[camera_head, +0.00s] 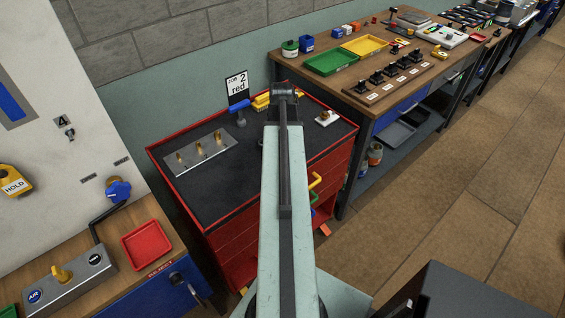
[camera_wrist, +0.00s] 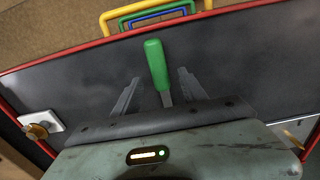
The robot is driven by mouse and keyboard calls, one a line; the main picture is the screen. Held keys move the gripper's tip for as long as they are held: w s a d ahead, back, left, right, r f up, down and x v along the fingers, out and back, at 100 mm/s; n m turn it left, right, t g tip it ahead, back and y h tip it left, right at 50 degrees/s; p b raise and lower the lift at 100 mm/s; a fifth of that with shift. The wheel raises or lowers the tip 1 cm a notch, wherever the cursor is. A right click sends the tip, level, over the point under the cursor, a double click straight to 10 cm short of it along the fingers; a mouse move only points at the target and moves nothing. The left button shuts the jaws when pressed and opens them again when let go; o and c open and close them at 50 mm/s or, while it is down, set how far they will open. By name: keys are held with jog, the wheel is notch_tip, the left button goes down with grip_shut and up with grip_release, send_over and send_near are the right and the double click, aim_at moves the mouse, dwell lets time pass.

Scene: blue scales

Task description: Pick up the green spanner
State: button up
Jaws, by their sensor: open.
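The green spanner (camera_wrist: 156,64) shows in the wrist view, with its rounded green handle pointing towards the red cabinet's edge and a short piece of grey shaft below the handle. Its far end is hidden by my gripper's body. My gripper (camera_wrist: 159,76) is open, with one finger on each side of the spanner and a gap to it on both sides. I cannot tell how high the fingers are above the black top. In the head view my arm hides the spanner and the fingers.
The red cabinet (camera_head: 222,245) has a black top. On it are a metal plate with brass pegs (camera_head: 201,153), a blue-handled tool (camera_head: 238,112), a yellow item (camera_head: 262,102) and a white block with a knob (camera_head: 327,118). Yellow, blue and green handles (camera_wrist: 150,12) stick out at its front.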

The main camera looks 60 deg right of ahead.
jog(key=shift+f, duration=0.85)
jog(key=shift+r, duration=0.2)
grip_shut()
notch_tip(320, 180, up, 10)
jog(key=p, duration=1)
